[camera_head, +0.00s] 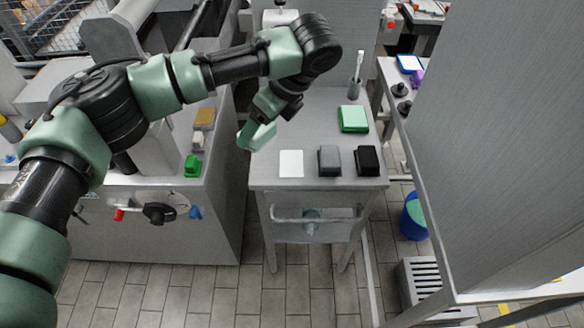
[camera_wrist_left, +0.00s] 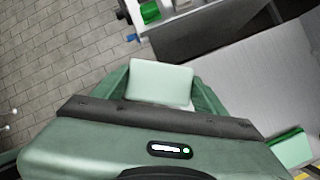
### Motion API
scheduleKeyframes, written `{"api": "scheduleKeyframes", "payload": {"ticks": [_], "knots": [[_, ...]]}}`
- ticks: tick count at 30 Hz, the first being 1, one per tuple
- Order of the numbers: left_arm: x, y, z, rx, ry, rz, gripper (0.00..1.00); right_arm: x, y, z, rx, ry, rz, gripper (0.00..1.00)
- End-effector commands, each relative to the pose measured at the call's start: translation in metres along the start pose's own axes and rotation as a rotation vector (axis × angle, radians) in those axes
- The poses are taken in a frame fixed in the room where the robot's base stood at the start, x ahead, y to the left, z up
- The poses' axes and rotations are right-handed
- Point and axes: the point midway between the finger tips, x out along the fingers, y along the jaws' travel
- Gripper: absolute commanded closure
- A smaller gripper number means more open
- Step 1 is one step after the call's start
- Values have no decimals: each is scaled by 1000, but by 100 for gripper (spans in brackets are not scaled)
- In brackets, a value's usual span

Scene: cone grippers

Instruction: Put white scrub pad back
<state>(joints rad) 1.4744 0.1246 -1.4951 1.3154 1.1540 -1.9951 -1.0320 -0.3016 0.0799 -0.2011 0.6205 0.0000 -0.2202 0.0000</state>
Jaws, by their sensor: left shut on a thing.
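My left gripper (camera_head: 257,136) is above the left part of the grey cart top (camera_head: 325,110), near its left edge. It also shows in the left wrist view (camera_wrist_left: 162,88), shut on the white scrub pad (camera_wrist_left: 160,82), a pale rounded block between its two fingers. In the head view the pad is hard to tell from the pale green fingers. A flat white square (camera_head: 291,163) lies on the cart at the front left, to the right of and nearer than the gripper. A grey pad (camera_head: 329,161) and a black pad (camera_head: 368,161) stand in line to its right. My right gripper is not in view.
A green block (camera_head: 353,119) lies behind the pads, with a brush in a holder (camera_head: 355,85) beyond it. A machine with a green block (camera_head: 193,166) and a brown block (camera_head: 204,118) stands at left. A tall grey panel (camera_head: 490,130) rises at right.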

Motion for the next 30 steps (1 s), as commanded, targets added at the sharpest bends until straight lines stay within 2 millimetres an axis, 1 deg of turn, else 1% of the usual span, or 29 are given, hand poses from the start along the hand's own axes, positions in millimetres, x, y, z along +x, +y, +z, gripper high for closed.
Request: {"api": "scheduleKeyframes", "payload": {"ticks": [1, 3, 7, 9, 12, 15, 17, 20, 22, 30], "knots": [[2, -10, -6, 115, -18, -79, 66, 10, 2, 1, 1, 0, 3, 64], [-6, -25, -8, 270, -51, -190, 66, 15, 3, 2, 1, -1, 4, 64], [-19, -45, -9, 477, -82, -344, 66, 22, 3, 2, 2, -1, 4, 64], [-29, -56, -7, 585, -107, -429, 66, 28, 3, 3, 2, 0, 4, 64], [-42, -68, -6, 716, -126, -528, 66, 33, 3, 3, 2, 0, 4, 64], [-50, -76, -7, 796, -132, -586, 66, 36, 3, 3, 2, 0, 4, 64], [-52, -78, -8, 823, -133, -606, 66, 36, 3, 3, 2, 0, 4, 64], [-45, -81, -12, 844, -133, -616, 66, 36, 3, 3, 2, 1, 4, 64], [-32, -83, -19, 846, -131, -616, 66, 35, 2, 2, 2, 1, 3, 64], [32, -93, -52, 845, -131, -613, 66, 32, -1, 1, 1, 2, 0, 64]]}}
